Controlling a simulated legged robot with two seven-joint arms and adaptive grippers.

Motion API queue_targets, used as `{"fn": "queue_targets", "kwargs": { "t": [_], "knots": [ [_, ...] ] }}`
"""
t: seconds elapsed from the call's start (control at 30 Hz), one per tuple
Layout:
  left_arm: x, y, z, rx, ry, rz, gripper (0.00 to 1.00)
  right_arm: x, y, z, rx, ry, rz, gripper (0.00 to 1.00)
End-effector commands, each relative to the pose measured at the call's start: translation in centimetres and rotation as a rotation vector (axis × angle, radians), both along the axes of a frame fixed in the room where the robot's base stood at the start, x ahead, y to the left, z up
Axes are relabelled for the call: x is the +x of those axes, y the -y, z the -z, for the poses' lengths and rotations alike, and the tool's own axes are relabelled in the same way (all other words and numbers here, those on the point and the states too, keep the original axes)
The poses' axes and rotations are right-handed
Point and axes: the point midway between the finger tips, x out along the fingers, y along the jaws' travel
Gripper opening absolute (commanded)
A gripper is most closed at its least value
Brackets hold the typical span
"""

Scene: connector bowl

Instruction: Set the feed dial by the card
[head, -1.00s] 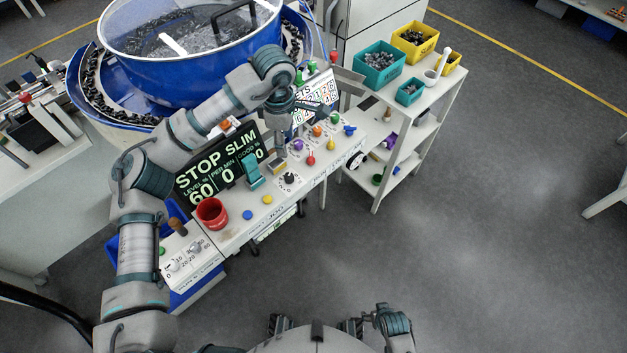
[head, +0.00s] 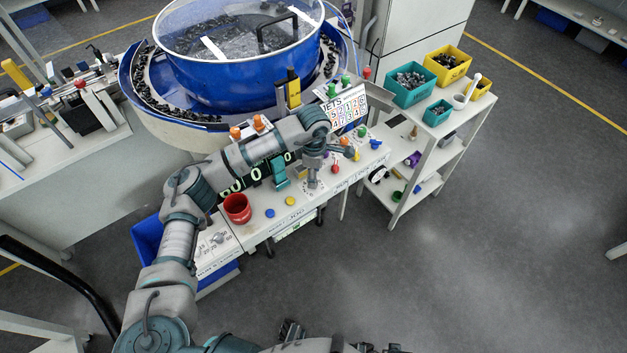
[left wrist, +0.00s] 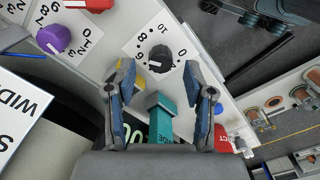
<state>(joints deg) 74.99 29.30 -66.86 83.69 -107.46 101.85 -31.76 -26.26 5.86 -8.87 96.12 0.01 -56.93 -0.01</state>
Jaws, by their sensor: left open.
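The control panel (head: 262,228) holds a black dial (left wrist: 160,58) on a white scale plate with numbers from 0 to 10, seen in the left wrist view. Its pointer direction is hard to read. My left gripper (left wrist: 163,75) is open, its fingertips apart with the dial just beyond and between them in that view. In the head view my left gripper (head: 313,172) is over the panel and hides most of that dial. A white card with numbers (head: 344,108) stands behind the panel. Whether the black dial is the feed dial I cannot tell.
A teal flap (head: 279,173) stands close beside the gripper. Purple (left wrist: 52,40), red (head: 335,169) and other coloured knobs lie along the panel. The blue bowl (head: 225,75) rises behind; a shelf (head: 440,130) stands right.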

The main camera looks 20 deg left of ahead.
Motion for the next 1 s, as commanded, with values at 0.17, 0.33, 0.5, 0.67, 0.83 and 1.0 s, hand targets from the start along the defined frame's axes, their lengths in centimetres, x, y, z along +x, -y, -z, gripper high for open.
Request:
{"fn": "queue_targets", "kwargs": {
  "t": [0.17, 0.33, 0.5, 0.67, 0.83, 1.0],
  "knots": [
    [-0.1, -0.2, 2.7, 0.000, -0.002, 0.001, 0.53, 0.3, 0.0, -0.4, 0.000, 0.003, 0.000, 0.77],
    [0.0, -0.2, 3.7, -0.002, 0.000, 0.001, 0.53, 0.2, 0.0, -0.5, -0.001, -0.001, 0.001, 0.77],
    [0.0, -0.2, 3.8, -0.001, 0.000, 0.001, 0.53, 0.3, 0.0, -0.6, 0.000, 0.002, 0.001, 0.77],
    [0.0, -0.2, 3.8, -0.001, 0.000, 0.001, 0.36, 0.3, 0.0, -0.6, 0.000, 0.003, 0.001, 0.77],
    [0.0, -0.1, 3.8, -0.001, 0.001, 0.001, 0.00, 0.3, 0.0, -0.6, 0.000, 0.004, 0.001, 0.77],
    [0.0, 0.0, 3.7, -0.003, 0.002, -0.002, 0.00, 0.3, 0.0, -0.6, 0.000, 0.004, 0.001, 0.77]
  ]
}}
